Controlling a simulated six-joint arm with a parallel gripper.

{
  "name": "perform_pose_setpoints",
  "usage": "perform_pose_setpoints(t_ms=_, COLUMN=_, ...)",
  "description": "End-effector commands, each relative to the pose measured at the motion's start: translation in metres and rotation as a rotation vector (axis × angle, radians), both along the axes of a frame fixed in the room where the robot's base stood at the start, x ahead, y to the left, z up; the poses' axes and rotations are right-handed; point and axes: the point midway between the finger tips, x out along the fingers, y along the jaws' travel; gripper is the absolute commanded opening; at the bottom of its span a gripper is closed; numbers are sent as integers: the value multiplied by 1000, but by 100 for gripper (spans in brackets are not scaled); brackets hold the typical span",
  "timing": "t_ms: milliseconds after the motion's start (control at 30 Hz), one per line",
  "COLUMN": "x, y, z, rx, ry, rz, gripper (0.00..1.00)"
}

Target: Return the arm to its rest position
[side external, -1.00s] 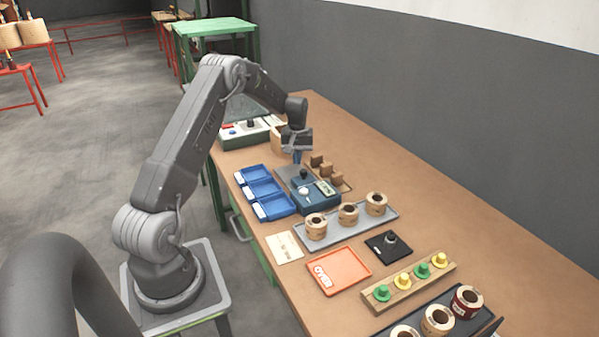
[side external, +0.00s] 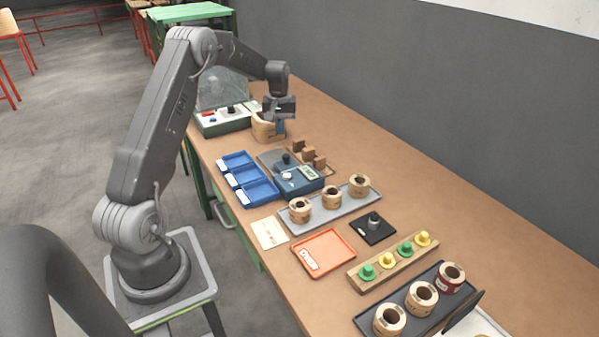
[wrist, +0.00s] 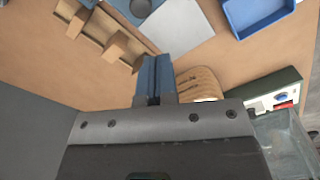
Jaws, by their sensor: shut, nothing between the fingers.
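My gripper (side external: 280,127) is at the far part of the wooden table (side external: 400,160), pointing down. Its blue fingers are together and hold nothing; they also show closed in the wrist view (wrist: 154,75).
Near my gripper are wooden blocks (side external: 309,153), a blue-grey instrument (side external: 300,180), blue bins (side external: 258,190) and a control box with a clear cover (side external: 222,122). Nearer the front are a grey tray of coils (side external: 318,217), an orange tray (side external: 324,253) and a peg rack (side external: 385,271).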

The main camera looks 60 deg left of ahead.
Motion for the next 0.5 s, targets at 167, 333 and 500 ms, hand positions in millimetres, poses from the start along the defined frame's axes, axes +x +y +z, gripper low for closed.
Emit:
perform_pose_setpoints(t_ms=167, x=5, y=-58, z=60, rx=43, ry=-52, rz=-129, gripper=0)
perform_pose_setpoints(t_ms=333, x=-11, y=-136, z=119, rx=89, ry=-115, rz=-297, gripper=0)
perform_pose_setpoints(t_ms=500, x=-46, y=-208, z=161, rx=132, ry=-182, rz=-464, gripper=0)
